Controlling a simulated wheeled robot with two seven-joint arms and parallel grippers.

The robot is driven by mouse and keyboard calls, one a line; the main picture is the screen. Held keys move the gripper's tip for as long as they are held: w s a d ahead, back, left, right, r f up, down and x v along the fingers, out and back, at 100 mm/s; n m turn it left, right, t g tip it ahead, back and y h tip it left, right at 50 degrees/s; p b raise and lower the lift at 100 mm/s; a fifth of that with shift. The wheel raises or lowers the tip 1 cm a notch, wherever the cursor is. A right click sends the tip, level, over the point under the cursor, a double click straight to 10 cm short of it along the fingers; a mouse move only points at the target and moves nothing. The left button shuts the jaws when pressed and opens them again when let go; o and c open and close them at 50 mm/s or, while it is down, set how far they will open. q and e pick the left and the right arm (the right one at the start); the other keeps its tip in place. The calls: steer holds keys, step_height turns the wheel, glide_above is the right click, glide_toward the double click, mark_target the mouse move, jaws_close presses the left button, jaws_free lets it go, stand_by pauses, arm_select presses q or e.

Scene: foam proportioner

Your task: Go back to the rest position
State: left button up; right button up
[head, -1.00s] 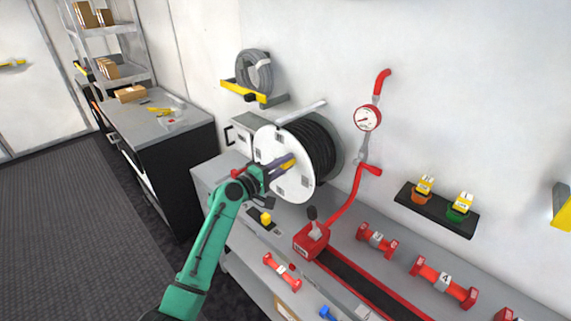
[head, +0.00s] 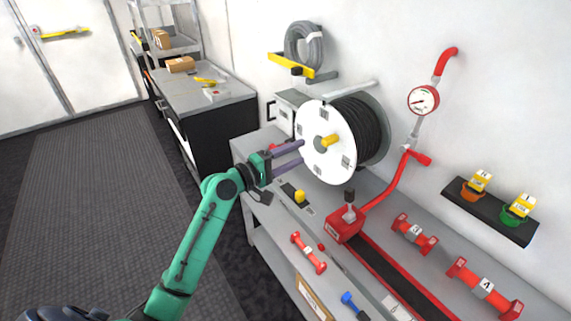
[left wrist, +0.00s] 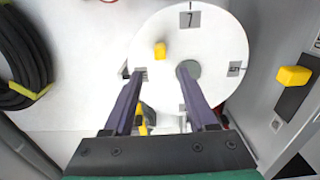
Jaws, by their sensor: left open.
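My left gripper (head: 302,154) is open and empty, its two purple fingers pointing at the white reel disc (head: 318,165). It stands left of the reel's yellow handle (head: 331,140), apart from it. In the left wrist view the open fingers (left wrist: 162,73) spread in front of the disc (left wrist: 215,35), and the yellow handle (left wrist: 160,50) shows beyond them with nothing gripping it. The green left arm reaches up from the bottom left. My right gripper is in neither view.
A grey bench (head: 266,215) runs under the reel, with a red lever box (head: 345,226), a yellow block (head: 300,196) and red dumbbell-shaped parts (head: 309,253). A gauge (head: 423,100) and red pipe are on the wall. Open floor (head: 110,215) lies at left.

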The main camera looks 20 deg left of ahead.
arm_select(q)
steer(key=v, duration=0.3)
steer(key=shift+s+a, duration=0.1)
steer(key=shift+s, duration=0.05)
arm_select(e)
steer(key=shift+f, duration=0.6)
